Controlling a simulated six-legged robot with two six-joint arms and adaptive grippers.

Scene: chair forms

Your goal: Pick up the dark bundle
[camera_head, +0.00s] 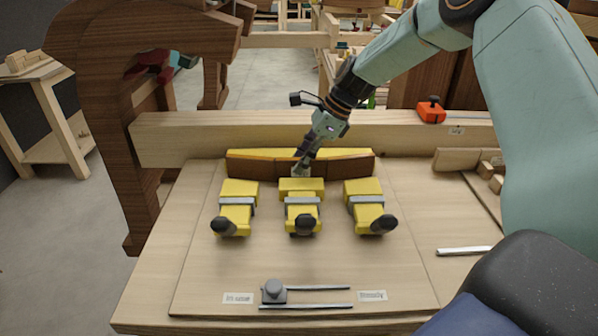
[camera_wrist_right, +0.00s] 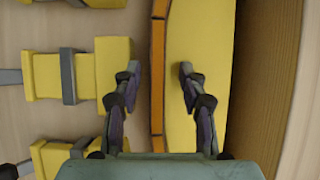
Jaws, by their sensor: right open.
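The dark bundle looks to be the curved dark brown strip (camera_head: 250,167) along the front of a yellow curved form (camera_head: 262,154). In the right wrist view its top edge shows as an orange-brown band (camera_wrist_right: 157,70) beside the yellow form (camera_wrist_right: 205,40). My right gripper (camera_head: 301,170) is over the middle of the strip, pointing down. In the right wrist view its open fingers (camera_wrist_right: 159,82) are apart, one on each side of the band, with part of the yellow form also between them. Whether they touch anything is unclear. My left gripper is out of view.
Several yellow clamps with black knobs, including a middle one (camera_head: 303,200), stand close in front of the strip. A thick beam (camera_head: 200,140) runs behind. Metal rails with a grey slider (camera_head: 273,291) lie at the front. An orange tool (camera_head: 431,110) sits on the beam.

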